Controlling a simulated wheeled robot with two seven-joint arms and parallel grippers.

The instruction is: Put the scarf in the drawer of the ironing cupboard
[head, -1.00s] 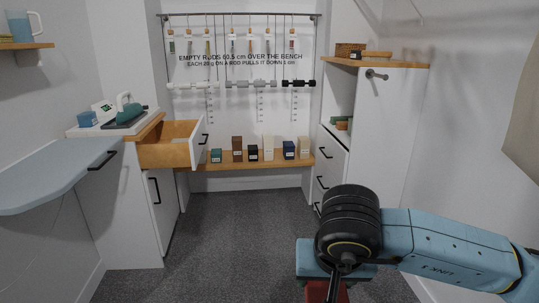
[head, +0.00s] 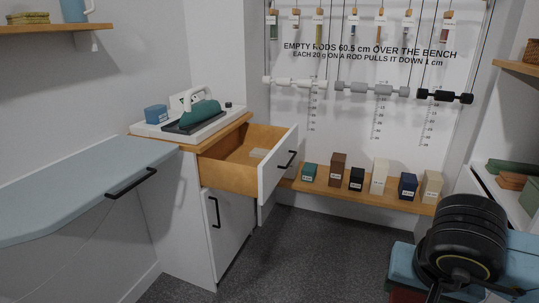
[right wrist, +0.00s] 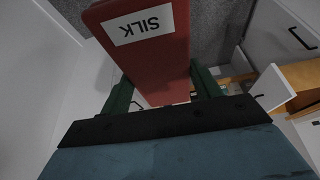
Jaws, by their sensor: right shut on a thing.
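My right gripper (right wrist: 160,88) is shut on a dark red folded piece with a white label reading SILK, which looks like the scarf (right wrist: 155,55). In the head view only a bit of the red scarf (head: 406,294) shows at the bottom edge, below my right arm. The ironing cupboard (head: 173,215) stands left of centre with an iron on its top. My left gripper is out of view.
A grey-blue ironing board (head: 80,185) juts in at the left. The iron (head: 198,114) and a blue box (head: 156,114) stand on the cupboard. Several small blocks line a low bench (head: 345,190) under hanging rods. Dark carpet (head: 290,255) before the drawer is clear.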

